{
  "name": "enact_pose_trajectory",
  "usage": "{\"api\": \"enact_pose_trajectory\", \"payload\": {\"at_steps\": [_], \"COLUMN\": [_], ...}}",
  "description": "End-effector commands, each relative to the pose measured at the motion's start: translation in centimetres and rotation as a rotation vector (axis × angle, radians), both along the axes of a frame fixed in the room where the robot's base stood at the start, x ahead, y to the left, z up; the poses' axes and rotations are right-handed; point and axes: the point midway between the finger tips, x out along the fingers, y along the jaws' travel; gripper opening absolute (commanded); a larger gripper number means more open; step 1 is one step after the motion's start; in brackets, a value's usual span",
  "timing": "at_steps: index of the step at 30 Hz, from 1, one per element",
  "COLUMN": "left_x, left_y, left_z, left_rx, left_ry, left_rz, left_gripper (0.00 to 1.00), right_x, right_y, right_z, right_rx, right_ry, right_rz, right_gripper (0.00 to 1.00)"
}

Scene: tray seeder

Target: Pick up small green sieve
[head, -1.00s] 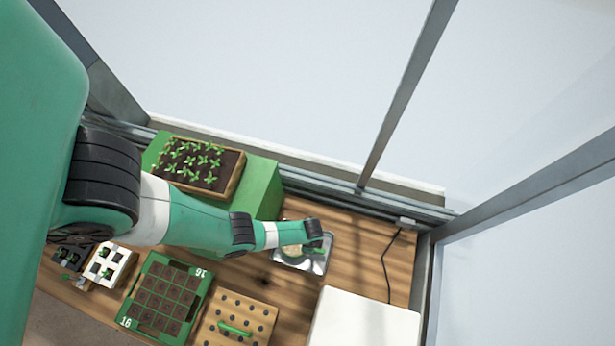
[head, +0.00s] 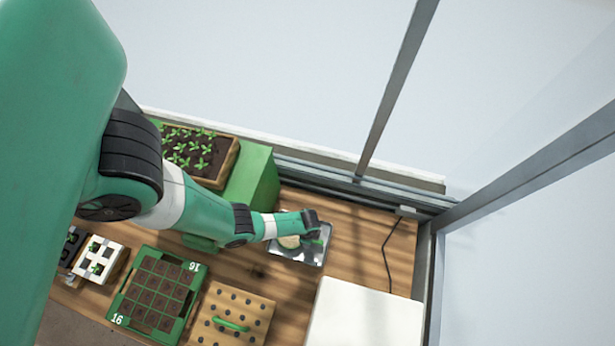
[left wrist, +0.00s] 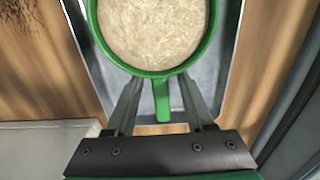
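The small green sieve (left wrist: 157,72) has a green rim and is filled with pale, grainy material. It lies on a grey metal tray (left wrist: 228,45), with its short green handle pointing towards my left gripper. In the left wrist view my left gripper (left wrist: 160,88) is open, one finger on each side of the handle, with gaps between handle and fingers. In the head view the sieve (head: 289,242) is partly covered by my left arm, on the metal tray (head: 312,257), and the fingers of my left gripper cannot be made out. My right gripper is in neither view.
A white box (head: 365,318) stands right of the wooden board with holes (head: 245,303). A dark cable (head: 387,262) lies to the right.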

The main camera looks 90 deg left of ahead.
Motion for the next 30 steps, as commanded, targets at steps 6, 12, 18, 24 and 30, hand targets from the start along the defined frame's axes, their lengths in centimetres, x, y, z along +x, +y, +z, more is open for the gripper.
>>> {"api": "enact_pose_trajectory", "payload": {"at_steps": [6,12,18,24,30], "left_x": [0.0,0.0,0.0,0.0,0.1], "left_y": [0.0,0.0,0.0,0.0,0.0], "left_z": [0.0,0.0,0.0,0.4,1.8], "left_rx": [0.000,0.000,0.000,0.000,0.000], "left_ry": [0.000,0.000,0.000,0.000,0.000], "left_rz": [0.000,0.000,-0.001,-0.001,-0.002], "left_gripper": [0.11,0.00,0.00,0.00,0.00], "right_x": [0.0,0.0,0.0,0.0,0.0], "right_y": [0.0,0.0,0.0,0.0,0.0], "right_z": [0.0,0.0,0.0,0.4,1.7], "right_rx": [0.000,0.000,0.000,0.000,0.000], "right_ry": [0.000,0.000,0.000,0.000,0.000], "right_rz": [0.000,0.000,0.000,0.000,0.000], "right_gripper": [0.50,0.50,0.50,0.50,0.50]}}
